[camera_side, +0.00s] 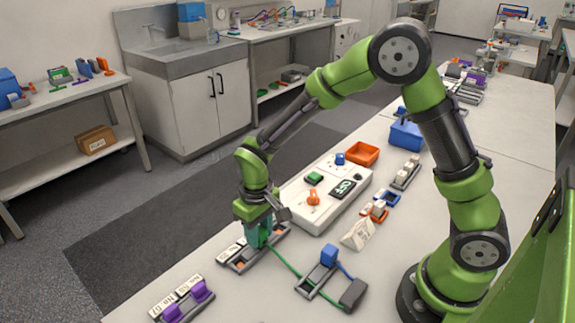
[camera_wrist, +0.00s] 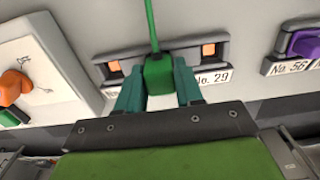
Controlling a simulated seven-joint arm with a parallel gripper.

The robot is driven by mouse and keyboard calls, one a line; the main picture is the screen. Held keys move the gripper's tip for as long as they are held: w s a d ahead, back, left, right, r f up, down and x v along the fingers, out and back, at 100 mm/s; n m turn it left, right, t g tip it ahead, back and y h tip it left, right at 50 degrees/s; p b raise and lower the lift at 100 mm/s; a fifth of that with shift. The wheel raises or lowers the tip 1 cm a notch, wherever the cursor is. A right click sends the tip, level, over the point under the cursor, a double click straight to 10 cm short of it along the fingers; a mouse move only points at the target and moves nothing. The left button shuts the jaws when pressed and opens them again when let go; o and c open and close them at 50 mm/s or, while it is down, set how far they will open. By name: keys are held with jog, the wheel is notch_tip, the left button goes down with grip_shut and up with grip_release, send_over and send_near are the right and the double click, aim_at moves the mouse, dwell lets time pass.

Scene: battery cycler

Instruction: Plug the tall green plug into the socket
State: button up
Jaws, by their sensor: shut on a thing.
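My gripper (camera_side: 259,234) is shut on the green plug (camera_wrist: 158,76), which sits between the teal fingers (camera_wrist: 158,92) in the wrist view. A green cable (camera_side: 286,265) runs from the plug toward a dark block (camera_side: 353,293). Below the gripper lies a grey socket strip (camera_wrist: 226,44) with one orange-lit opening (camera_wrist: 209,50) to the right of the plug and another (camera_wrist: 114,66) to its left. A white label (camera_wrist: 214,76) there reads No. 29. The plug covers the middle of the strip; whether it touches the strip is hidden.
A second strip with purple plugs (camera_side: 191,299) stands to the front left. A grey stand with a blue plug (camera_side: 329,256) lies to the right. A white device (camera_side: 298,193) with a display and an orange switch (camera_side: 313,198) stands behind. A white folded card (camera_side: 358,234) stands nearby.

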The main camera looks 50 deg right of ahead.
jog(key=shift+f, duration=0.2)
jog(key=o, duration=1.1)
jog(key=shift+o, duration=0.2)
